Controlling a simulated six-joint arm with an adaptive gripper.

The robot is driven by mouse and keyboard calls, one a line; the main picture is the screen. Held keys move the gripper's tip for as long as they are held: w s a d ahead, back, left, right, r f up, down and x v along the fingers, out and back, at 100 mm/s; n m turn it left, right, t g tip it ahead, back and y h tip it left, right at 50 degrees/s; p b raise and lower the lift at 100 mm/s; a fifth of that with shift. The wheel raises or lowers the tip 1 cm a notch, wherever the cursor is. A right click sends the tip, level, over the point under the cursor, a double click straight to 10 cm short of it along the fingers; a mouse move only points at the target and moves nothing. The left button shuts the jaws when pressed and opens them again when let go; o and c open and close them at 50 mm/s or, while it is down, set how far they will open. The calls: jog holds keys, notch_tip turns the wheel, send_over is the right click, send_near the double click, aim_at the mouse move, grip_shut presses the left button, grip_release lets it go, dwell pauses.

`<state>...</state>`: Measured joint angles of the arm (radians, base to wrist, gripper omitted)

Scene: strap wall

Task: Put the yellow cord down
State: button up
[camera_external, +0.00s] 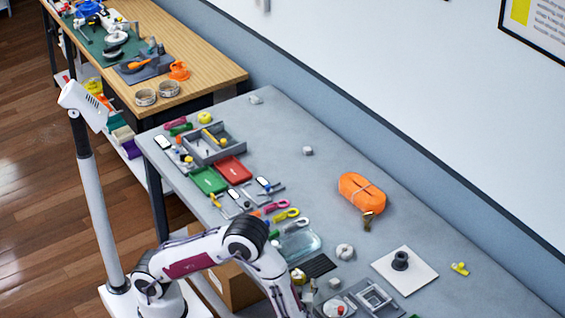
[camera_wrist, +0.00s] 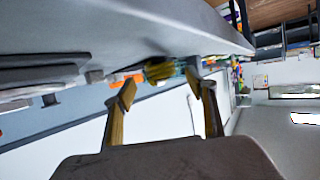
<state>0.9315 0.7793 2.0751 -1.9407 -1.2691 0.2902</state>
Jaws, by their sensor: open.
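A yellow bundle (camera_wrist: 158,70), which looks like the yellow cord, lies against the grey table surface in the wrist view, just beyond my fingertips. It appears apart from both fingers, though the exact gap is hard to judge. My gripper (camera_wrist: 160,86) is open, with one finger on each side of the view and nothing clearly held between them. In the external view, a small yellow item (camera_external: 297,275) shows beside my arm and may be the same cord. My gripper itself is out of that view, below the bottom edge.
An orange strap bundle (camera_external: 361,193), a clear blue tray (camera_external: 299,244), a white plate with a black spool (camera_external: 404,279) and grey trays (camera_external: 340,307) share the table. Green (camera_external: 208,181) and red trays (camera_external: 232,170) lie farther back. The table's wall side is mostly clear.

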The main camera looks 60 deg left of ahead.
aim_at(297, 278)
jog(key=shift+a, duration=0.1)
jog(key=shift+r+x, duration=0.2)
jog(key=shift+x, duration=2.4)
jog(key=shift+c, duration=0.3)
jog(key=c, duration=1.3)
jog(key=shift+r, duration=0.1)
jog(key=shift+r, duration=4.95)
